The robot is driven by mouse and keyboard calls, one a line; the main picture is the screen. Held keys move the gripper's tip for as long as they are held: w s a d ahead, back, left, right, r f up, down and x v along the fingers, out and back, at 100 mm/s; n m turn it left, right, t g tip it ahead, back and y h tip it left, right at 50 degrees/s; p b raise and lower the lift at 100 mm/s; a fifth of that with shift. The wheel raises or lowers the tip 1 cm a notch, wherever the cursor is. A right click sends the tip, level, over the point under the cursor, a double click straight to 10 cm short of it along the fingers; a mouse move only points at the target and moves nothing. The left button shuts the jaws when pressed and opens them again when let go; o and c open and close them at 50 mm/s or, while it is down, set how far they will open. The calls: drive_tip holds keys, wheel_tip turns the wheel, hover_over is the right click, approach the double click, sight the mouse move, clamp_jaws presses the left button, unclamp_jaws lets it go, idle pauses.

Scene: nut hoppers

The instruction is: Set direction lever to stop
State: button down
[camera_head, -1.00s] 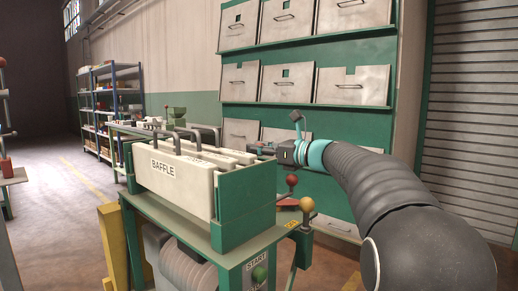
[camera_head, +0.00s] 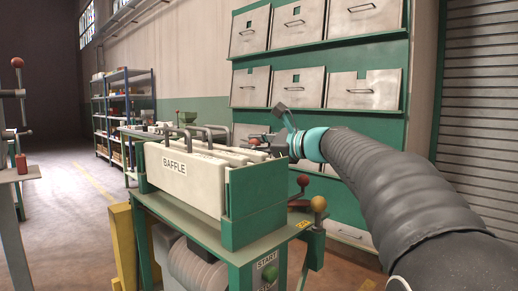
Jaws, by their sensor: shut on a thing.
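A lever with an orange-yellow ball knob (camera_head: 318,204) stands at the right front corner of the green bench machine. Another lever with a red ball knob (camera_head: 303,181) stands just behind it. No label tells me which is the direction lever, and no stop mark is legible. My gripper (camera_head: 262,140) is at the far right end of the machine's top, above and behind both knobs and apart from them. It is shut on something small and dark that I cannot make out. Its fingertips are partly lost against the green rack.
White plates marked BAFFLE (camera_head: 180,180) with dark handles fill the machine's green frame (camera_head: 255,205). A green START button (camera_head: 270,273) is on its front. A green rack (camera_head: 320,115) of metal hoppers stands behind. A yellow post (camera_head: 122,245) is at left; open floor lies beyond.

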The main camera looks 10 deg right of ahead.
drive_tip(key=shift+s+a, duration=0.2)
drive_tip(key=shift+a, duration=0.05)
idle(0.3)
drive_tip(key=c, duration=0.8)
unclamp_jaws()
drive_tip(key=v, duration=1.2)
drive_tip(key=shift+s+n, duration=0.1)
drive_tip(key=shift+n, duration=0.2)
